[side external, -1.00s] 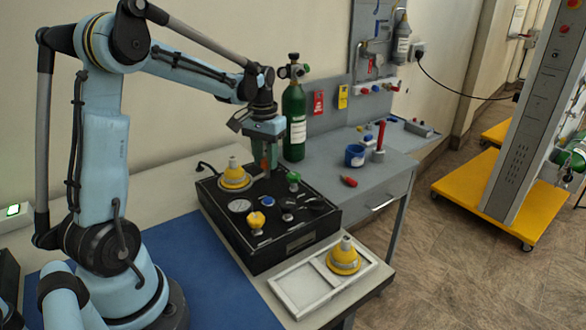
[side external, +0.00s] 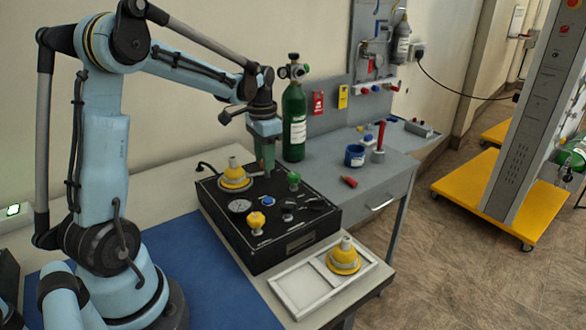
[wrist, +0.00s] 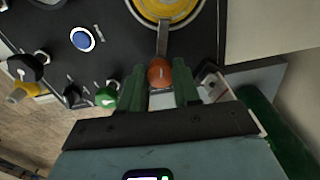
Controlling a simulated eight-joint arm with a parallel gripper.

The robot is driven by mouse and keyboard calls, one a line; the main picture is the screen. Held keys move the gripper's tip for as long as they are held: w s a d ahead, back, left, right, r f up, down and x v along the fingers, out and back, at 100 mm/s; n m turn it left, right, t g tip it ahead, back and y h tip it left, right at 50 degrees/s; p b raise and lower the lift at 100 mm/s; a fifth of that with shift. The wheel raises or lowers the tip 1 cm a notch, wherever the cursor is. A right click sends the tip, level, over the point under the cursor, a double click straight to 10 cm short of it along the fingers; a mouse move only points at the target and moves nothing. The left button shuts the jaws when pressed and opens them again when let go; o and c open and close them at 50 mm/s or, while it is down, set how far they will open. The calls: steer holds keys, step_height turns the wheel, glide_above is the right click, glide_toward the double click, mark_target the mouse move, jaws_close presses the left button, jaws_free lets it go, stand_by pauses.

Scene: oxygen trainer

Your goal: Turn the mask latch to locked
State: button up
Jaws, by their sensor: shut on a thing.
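The black trainer console (side external: 300,238) stands on the bench. A yellow mask (side external: 234,178) sits on its back left corner and shows at the top of the wrist view (wrist: 180,8). The mask latch is a grey lever (wrist: 162,40) that runs from the mask's rim to an orange-red knob (wrist: 160,70). My gripper (wrist: 160,86) is shut on this knob, with a green finger on each side of it. In the side view my gripper (side external: 268,166) points down beside the mask, and the knob is hidden there.
The console top also carries a gauge (side external: 240,206), a yellow knob (side external: 256,221), a blue button (wrist: 82,39) and a green knob (wrist: 106,97). A green cylinder (side external: 294,120) stands close behind my gripper. A second yellow mask (side external: 344,257) sits in a white tray (side external: 300,290) in front.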

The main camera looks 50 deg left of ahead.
stand_by(0.3)
steer(key=o, duration=1.1)
steer(key=shift+c, duration=0.2)
steer(key=shift+r, duration=0.1)
step_height(320, 180, up, 12)
steer(key=s+d+f+t, duration=0.3)
steer(key=s+d+f, duration=0.1)
steer(key=d, duration=0.5)
steer(key=s+d+f+t, duration=0.3)
steer(key=s+d+t, duration=0.1)
steer(key=d, duration=0.6)
steer(key=shift+d+f+n, duration=0.3)
steer(key=shift+f+n, duration=0.05)
steer(key=shift+n, duration=0.05)
